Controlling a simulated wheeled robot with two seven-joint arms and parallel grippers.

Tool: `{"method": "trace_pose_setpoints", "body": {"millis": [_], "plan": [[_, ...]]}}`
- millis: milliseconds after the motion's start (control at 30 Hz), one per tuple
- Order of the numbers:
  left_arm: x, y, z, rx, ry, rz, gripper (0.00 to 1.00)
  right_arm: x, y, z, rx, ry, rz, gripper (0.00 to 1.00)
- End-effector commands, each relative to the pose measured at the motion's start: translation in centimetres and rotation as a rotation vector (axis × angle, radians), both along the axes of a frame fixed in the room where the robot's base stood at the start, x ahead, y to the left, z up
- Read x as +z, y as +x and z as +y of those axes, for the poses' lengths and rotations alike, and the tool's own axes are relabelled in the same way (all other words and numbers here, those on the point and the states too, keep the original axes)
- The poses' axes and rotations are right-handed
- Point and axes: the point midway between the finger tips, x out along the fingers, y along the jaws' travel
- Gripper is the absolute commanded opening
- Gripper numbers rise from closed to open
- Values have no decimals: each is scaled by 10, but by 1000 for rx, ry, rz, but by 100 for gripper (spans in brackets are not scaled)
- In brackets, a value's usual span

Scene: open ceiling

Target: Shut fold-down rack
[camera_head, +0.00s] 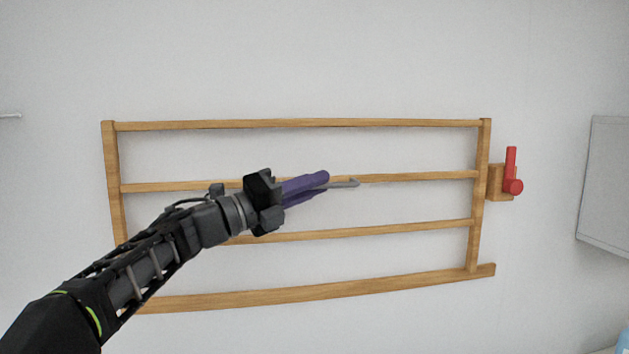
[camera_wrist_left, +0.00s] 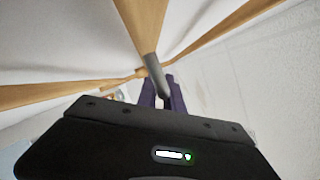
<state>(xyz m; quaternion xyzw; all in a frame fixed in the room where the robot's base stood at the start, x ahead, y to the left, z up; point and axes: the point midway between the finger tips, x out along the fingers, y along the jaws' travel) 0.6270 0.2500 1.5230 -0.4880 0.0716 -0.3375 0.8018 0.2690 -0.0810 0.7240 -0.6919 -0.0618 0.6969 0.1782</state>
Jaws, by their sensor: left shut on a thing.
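The fold-down rack (camera_head: 300,237) is a wooden frame with several long rails, standing upright or nearly so at the pale wall. I cannot tell whether it is flush with the wall. A grey handle (camera_head: 346,184) sticks out by an upper-middle rail; it also shows in the left wrist view (camera_wrist_left: 151,65) against a wooden bar. My left gripper (camera_head: 324,184), with purple fingers, is shut on the grey handle. The fingers hide part of it. A red latch (camera_head: 511,170) on a wooden block sits right of the frame, its lever pointing up. My right gripper is not in view.
A grey-white panel or cabinet (camera_head: 605,185) stands at the far right. The wall above the rack is bare. A small pale rod (camera_head: 10,115) shows at the left edge. My left arm covers the rack's lower left part.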

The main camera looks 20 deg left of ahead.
Motion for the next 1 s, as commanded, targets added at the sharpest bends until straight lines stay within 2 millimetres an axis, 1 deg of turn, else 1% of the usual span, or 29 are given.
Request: {"method": "trace_pose_setpoints", "body": {"millis": [33,367,400,667,1000], "plan": [[2,0,0,-1,-7,2,0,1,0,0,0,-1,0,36],[1,1,0,-2,-9,6,0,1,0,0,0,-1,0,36],[0,1,0,-1,-8,7,12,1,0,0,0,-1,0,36],[0,1,0,-1,-6,7,32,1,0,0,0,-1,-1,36],[-3,-2,3,0,-4,8,32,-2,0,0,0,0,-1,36]]}}
